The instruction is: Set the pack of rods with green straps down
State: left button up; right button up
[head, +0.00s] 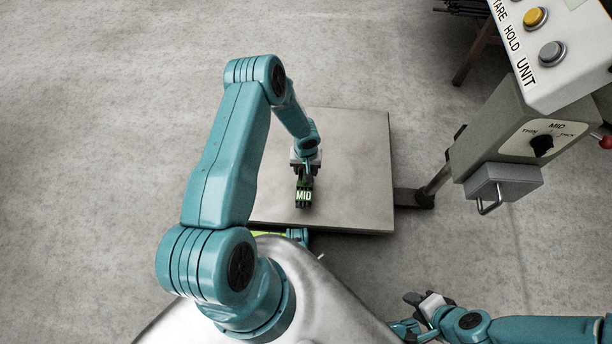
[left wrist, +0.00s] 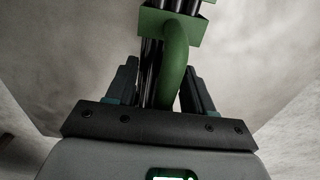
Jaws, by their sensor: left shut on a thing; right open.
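The rods' far ends are hidden. My right gripper (head: 409,312) is open and empty at the lower right, away from the platform.
A weighing unit (head: 540,135) with buttons and a "MID" dial stands to the right, its post (head: 433,185) near the platform's right edge. A dark rack (head: 465,8) is partly seen at the top. Concrete floor left of the platform is clear.

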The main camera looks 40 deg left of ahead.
pick_arm(q)
notch_tip(320, 180, down, 4)
jog(key=shift+f+b, duration=0.2)
jog(key=shift+b, duration=0.7)
jog(key=shift+r, duration=0.1)
jog(key=o, duration=1.4)
